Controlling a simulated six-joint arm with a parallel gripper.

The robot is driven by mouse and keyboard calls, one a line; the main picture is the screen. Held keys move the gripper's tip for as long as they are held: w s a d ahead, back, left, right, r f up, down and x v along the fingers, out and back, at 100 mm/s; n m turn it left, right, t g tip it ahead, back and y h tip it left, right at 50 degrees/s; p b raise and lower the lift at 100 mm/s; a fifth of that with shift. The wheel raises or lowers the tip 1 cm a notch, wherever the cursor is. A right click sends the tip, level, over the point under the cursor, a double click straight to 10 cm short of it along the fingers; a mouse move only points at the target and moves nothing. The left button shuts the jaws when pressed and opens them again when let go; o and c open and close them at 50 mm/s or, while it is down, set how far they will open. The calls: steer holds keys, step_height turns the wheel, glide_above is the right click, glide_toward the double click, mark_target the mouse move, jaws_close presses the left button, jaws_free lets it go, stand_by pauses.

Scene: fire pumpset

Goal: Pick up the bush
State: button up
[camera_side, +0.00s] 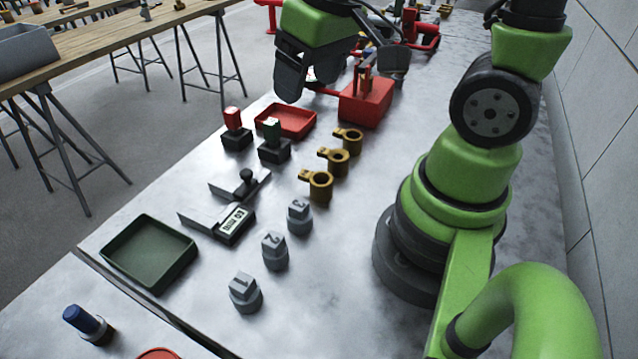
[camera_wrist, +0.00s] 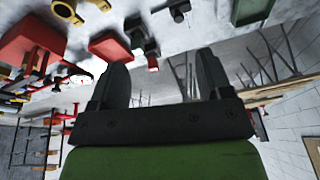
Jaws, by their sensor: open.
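Three brass-coloured ring parts with side lugs stand in a row on the grey table in the side view: a far one (camera_side: 348,140), a middle one (camera_side: 334,159) and a near one (camera_side: 318,184). They look like bushes, but I cannot tell which one is meant. In the wrist view, brass parts (camera_wrist: 66,9) show at the top left edge. My gripper (camera_side: 342,84) is open and above the far part of the table, beyond the rings and near the red box. In the wrist view its two dark fingers (camera_wrist: 163,62) are spread with nothing between them.
A red box (camera_side: 366,102) and a red tray (camera_side: 286,120) lie near my gripper. Red-topped (camera_side: 234,128) and green-topped (camera_side: 273,140) stamps stand left of the rings. Numbered grey knobs (camera_side: 275,250) and a green tray (camera_side: 150,253) are closer. Bare table lies right of the rings.

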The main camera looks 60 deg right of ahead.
mark_target(319, 181)
steer(key=d+f+g, duration=0.1)
steer(key=f, duration=0.4)
steer(key=d+f+n+g, duration=0.1)
steer(key=f, duration=0.4)
steer(key=f+n+g, duration=0.1)
steer(key=f, duration=0.4)
steer(key=shift+w+d, duration=0.1)
steer(key=shift+d, duration=0.3)
steer(key=shift+f, duration=3.25)
steer(key=c, duration=1.2)
steer(key=shift+r, duration=0.1)
step_height(319, 181, up, 10)
